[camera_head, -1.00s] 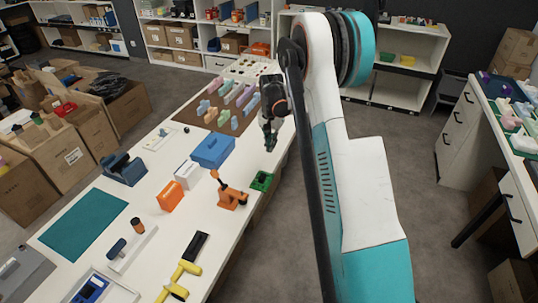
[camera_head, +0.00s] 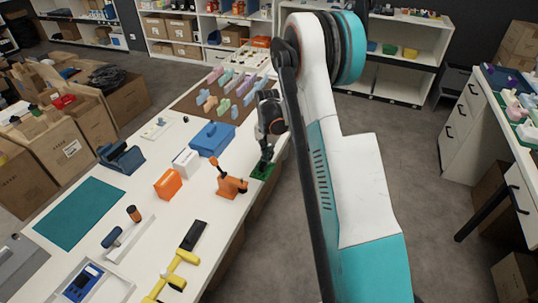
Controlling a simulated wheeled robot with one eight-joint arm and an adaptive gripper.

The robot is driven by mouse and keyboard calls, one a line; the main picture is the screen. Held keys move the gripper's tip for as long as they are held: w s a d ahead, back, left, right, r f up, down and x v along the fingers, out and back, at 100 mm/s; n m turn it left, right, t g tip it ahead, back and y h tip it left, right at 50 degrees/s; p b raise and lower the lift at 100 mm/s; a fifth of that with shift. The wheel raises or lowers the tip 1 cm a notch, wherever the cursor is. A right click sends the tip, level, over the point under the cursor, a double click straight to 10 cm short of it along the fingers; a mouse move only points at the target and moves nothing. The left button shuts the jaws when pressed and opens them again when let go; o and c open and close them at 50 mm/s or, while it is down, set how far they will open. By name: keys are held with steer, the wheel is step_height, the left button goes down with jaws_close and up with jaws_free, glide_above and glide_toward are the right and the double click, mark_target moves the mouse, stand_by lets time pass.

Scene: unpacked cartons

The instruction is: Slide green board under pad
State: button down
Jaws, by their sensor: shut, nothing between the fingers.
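The green board (camera_head: 260,175) lies flat near the right edge of the long white table (camera_head: 150,232). My gripper (camera_head: 264,166) points down with its fingertips at the board, partly covering it; whether they touch it I cannot tell. The fingers look closed, with nothing held. A teal mat (camera_head: 80,213) lies flat at the left of the table, well away from my gripper. I cannot tell whether this mat is the pad.
A small orange arm model (camera_head: 231,185) stands just left of the board. A blue box (camera_head: 212,138) and an orange block (camera_head: 168,184) stand farther left. Pastel pieces on a brown mat (camera_head: 192,102) lie behind. Grey floor is open right of the table.

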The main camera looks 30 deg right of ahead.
mark_target(257, 180)
steer(key=s+a, duration=0.4)
steer(key=a, duration=0.1)
steer(key=s+a+b, duration=0.1)
steer(key=s+a, duration=0.1)
steer(key=a, duration=0.1)
steer(key=shift+d, duration=0.1)
